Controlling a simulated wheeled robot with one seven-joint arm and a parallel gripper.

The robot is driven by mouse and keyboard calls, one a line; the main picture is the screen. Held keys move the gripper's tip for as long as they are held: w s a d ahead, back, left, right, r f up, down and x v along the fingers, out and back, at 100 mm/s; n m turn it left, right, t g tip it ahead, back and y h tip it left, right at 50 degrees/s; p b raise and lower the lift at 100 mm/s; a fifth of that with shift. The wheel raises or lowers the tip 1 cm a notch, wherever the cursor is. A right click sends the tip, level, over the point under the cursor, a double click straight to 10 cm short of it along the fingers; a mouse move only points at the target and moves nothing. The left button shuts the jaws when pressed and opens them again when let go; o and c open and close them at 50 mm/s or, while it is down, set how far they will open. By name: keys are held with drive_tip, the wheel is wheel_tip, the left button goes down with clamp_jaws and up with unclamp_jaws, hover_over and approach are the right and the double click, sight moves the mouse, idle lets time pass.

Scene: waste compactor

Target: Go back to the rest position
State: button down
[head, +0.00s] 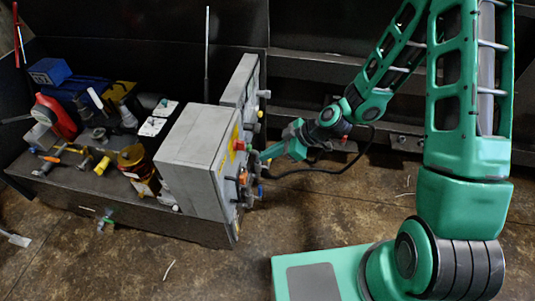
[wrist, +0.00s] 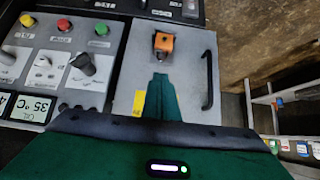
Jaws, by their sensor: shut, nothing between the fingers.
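My gripper (head: 264,155) is at the end of my green arm, beside the front of the grey control box (head: 190,145) in the head view. In the wrist view its green fingers (wrist: 160,78) are together and empty. They point toward an orange knob (wrist: 163,42) on a light grey door with a black handle (wrist: 208,80). A gap or contact between the fingertips and the orange knob is hard to tell. My arm reaches back from the gripper, well extended, to the right side of the head view.
A control panel (wrist: 60,60) with red, yellow and green buttons and a dark switch lies left of the fingers. A cluttered bench (head: 75,190) with tools stands left. A ladder-like frame (wrist: 262,100) is at right. The brown floor (head: 330,215) is mostly clear.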

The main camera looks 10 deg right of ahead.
idle(0.4)
drive_tip(key=s+d+r+m+h, duration=0.2)
drive_tip(key=d+r+m, duration=0.15)
drive_tip(key=d, duration=0.45)
drive_tip(key=s+d+r+m+g+h, duration=0.1)
drive_tip(key=s+d+r+m+h, duration=0.2)
drive_tip(key=d, duration=0.5)
drive_tip(key=s+d+r+m+h, duration=0.2)
drive_tip(key=d+r, duration=0.3)
drive_tip(key=d, duration=0.3)
drive_tip(key=s+d+r+m, duration=0.3)
drive_tip(key=s+r+m, duration=0.1)
drive_tip(key=s, duration=0.2)
drive_tip(key=s+d+r+m+g+h, duration=0.1)
drive_tip(key=s+d+r+m, duration=0.3)
drive_tip(key=s, duration=0.3)
drive_tip(key=s+d+r+m, duration=0.3)
drive_tip(key=s+r+m, duration=0.1)
drive_tip(key=s, duration=0.2)
drive_tip(key=shift+s+d+g, duration=0.15)
drive_tip(key=shift+s+g, duration=0.15)
drive_tip(key=shift+g, duration=0.1)
